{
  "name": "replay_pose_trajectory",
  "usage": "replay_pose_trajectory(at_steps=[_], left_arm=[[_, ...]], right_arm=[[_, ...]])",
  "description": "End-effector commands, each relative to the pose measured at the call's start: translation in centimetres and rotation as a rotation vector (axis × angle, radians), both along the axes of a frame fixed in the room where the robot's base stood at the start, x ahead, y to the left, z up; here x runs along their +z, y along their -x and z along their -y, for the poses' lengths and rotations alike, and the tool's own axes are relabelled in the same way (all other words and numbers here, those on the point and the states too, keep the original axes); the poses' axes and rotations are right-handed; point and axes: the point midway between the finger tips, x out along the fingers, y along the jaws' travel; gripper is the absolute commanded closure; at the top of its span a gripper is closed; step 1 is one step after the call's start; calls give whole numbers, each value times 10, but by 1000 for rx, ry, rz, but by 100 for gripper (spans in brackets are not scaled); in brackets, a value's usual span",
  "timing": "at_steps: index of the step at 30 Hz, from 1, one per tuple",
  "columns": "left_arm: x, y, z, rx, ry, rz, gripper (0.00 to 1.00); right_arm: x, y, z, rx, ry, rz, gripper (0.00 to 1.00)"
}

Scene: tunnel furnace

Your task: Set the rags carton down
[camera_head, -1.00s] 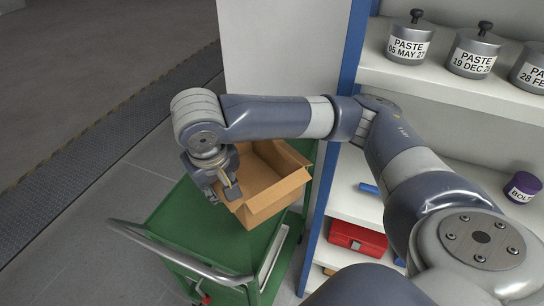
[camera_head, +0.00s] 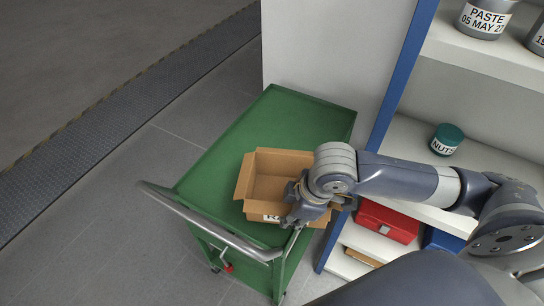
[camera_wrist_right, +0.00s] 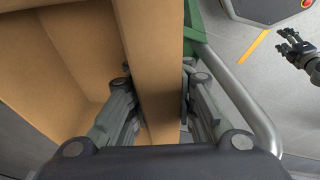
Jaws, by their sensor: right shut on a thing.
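The rags carton (camera_head: 269,186) is an open brown cardboard box, its flaps spread and inside bare where visible. It is over the near right part of the green cart's top (camera_head: 262,122); I cannot tell whether its base touches. A white label reading "RA" is partly hidden by my right gripper (camera_head: 292,207). In the right wrist view, my right gripper (camera_wrist_right: 160,108) is shut on a carton wall (camera_wrist_right: 152,60), one finger inside and one outside. My left gripper (camera_wrist_right: 290,44) shows small at the right wrist view's upper right, fingers apart and empty.
The cart has a grey push handle (camera_head: 205,222) at its near end. Its far top is clear. Right of it is a blue-edged shelf (camera_head: 398,75) with a nuts jar (camera_head: 447,139), a red case (camera_head: 388,221) and paste pots (camera_head: 485,17). A pale panel (camera_head: 330,55) stands behind.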

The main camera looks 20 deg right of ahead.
Motion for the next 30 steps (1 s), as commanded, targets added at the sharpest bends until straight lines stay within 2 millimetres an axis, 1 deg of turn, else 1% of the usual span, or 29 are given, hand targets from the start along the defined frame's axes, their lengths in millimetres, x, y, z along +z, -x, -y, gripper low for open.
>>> replay_pose_trajectory(at_steps=[2, 8, 15, 18, 21, 24, 27, 30], left_arm=[[3, -5, 1, 0, 1, 8, 48], [11, -15, 2, 0, 3, 25, 48], [18, -16, 1, 0, 3, 25, 48], [20, -14, 1, 0, 3, 23, 48], [21, -13, 1, 0, 2, 20, 48], [21, -11, 1, 0, 2, 18, 48], [22, -11, 0, 0, 2, 17, 48], [25, -11, 0, 0, 1, 16, 48]], right_arm=[[0, -12, -2, 5, -3, 3, 100], [-3, -61, -10, 4, -3, 3, 100], [-9, -117, -18, 5, -3, 2, 100], [-11, -135, -20, 3, -2, 1, 100], [-13, -148, -22, 5, -2, 1, 100], [-14, -154, -22, 6, -2, 0, 100], [-19, -155, -22, 7, 0, -2, 100], [-30, -154, -22, 6, 0, -3, 100]])
